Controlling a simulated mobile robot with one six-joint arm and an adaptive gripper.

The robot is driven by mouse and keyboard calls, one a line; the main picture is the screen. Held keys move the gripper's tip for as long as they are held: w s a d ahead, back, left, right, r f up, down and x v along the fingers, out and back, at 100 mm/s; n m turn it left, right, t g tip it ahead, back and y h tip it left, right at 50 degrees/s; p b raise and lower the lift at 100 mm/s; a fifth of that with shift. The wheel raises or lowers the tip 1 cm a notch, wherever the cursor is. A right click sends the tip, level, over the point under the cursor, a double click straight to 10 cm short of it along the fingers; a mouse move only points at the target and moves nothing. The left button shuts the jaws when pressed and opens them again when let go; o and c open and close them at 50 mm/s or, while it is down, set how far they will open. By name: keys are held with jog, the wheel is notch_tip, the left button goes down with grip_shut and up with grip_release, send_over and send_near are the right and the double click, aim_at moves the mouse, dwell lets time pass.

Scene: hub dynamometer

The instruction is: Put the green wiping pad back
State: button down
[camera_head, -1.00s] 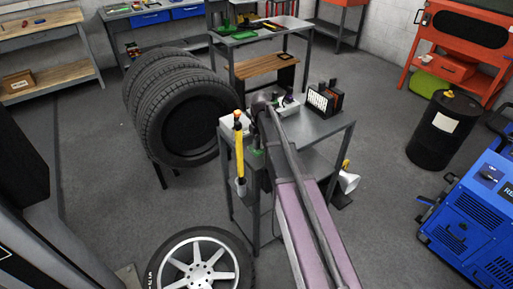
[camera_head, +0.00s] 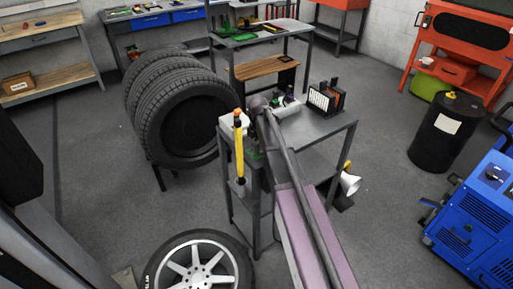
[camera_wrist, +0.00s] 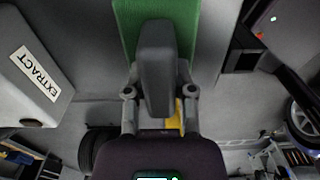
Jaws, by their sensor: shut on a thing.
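The green wiping pad (camera_wrist: 126,22) is at the top of the wrist view, with part of it hidden behind a grey finger. My gripper (camera_wrist: 158,65) is shut on the pad, which extends past the fingers. In the head view my arm reaches over the grey cart (camera_head: 325,127) near its left side. My gripper is hidden there behind my own wrist, and the pad cannot be made out for certain. A small green patch shows by the cart's left edge, too small to identify.
A black-and-orange case (camera_head: 326,99) stands on the cart. A yellow-handled tool (camera_head: 239,155) hangs upright at its left side. Stacked tyres (camera_head: 180,110) stand left of the cart, and a wheel (camera_head: 198,265) lies in front. A box labelled EXTRACT (camera_wrist: 35,75) shows in the wrist view.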

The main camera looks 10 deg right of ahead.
jog(key=shift+f, duration=0.2)
jog(key=shift+c, duration=2.2)
grip_release()
jog(key=shift+r, duration=0.15)
notch_tip(320, 180, up, 12)
jog(key=p, duration=1.2)
